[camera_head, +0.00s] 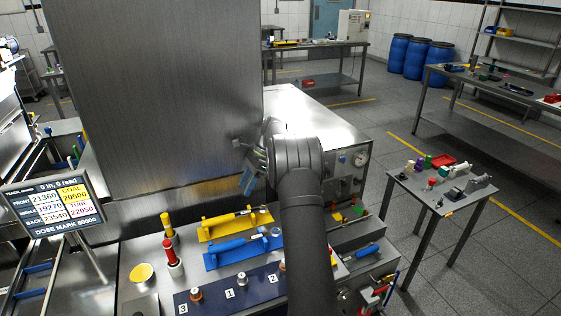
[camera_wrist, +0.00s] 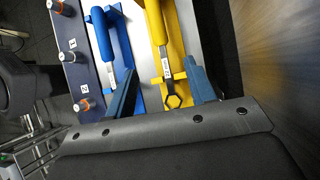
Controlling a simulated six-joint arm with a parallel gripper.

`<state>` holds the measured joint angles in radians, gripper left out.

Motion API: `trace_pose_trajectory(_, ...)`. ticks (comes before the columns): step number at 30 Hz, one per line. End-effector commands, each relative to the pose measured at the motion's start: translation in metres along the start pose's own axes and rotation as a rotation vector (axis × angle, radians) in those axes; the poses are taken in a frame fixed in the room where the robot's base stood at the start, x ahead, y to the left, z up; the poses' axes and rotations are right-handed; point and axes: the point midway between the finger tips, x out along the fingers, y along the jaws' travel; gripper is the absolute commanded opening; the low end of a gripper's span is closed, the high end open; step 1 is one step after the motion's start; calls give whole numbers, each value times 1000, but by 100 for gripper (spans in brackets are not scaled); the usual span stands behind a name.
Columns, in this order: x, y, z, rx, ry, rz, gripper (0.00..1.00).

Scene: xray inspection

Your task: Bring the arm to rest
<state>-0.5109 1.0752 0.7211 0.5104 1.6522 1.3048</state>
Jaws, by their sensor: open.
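My dark arm (camera_head: 305,225) rises from the bottom of the head view and bends at a grey joint in front of the steel cabinet. My gripper (camera_head: 250,172) is beyond that joint, partly hidden by it, close to the cabinet face. In the wrist view my gripper (camera_wrist: 160,70) shows two blue fingers spread apart with nothing held between them. The yellow holder (camera_head: 208,234) with its wrench-like tool (camera_wrist: 166,60) shows between and beyond the fingers. The blue holder (camera_head: 212,262) with a blue-handled tool (camera_wrist: 103,40) lies beside it.
A large steel cabinet (camera_head: 150,90) stands right beside my gripper. On the bench are a numbered dark strip (camera_head: 212,291) with small capped items, a red-topped cylinder (camera_head: 170,250) and a yellow disc (camera_head: 142,273). A screen (camera_head: 52,207) stands left. A small side table (camera_head: 440,190) stands right.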

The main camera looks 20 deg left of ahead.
Motion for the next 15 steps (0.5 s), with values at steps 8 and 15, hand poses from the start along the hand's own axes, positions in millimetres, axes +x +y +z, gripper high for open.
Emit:
trace_pose_trajectory(8,40,1,0,1,-1,4,50)
trace_pose_trajectory(15,87,1,0,1,-1,4,50)
